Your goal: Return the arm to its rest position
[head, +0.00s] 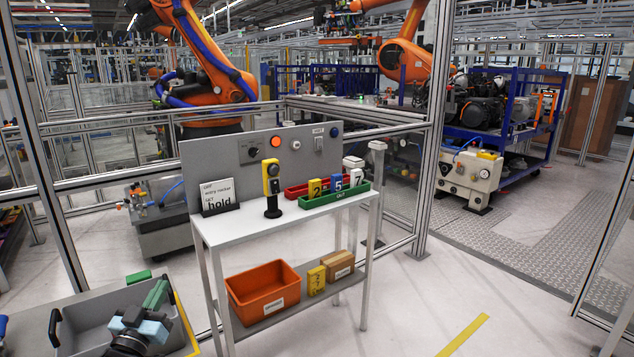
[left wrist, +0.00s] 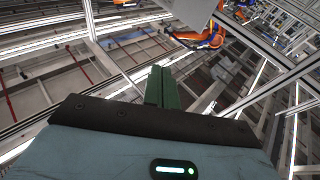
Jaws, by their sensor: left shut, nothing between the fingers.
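My left gripper (head: 157,294) shows at the lower left of the head view. It has a pale blue body and green fingers, which point up and away. In the left wrist view the green fingers (left wrist: 162,88) are together, with nothing between them, against the roof structure. In the head view, the gripper overlaps a grey bin (head: 82,322) with black handles. My right gripper is in neither view.
A white stand (head: 285,221) holds a control panel, a yellow pendant (head: 271,176), a green tray (head: 334,195) with numbered blocks and, on its lower shelf, an orange bin (head: 263,291). Fence posts and orange robots stand behind.

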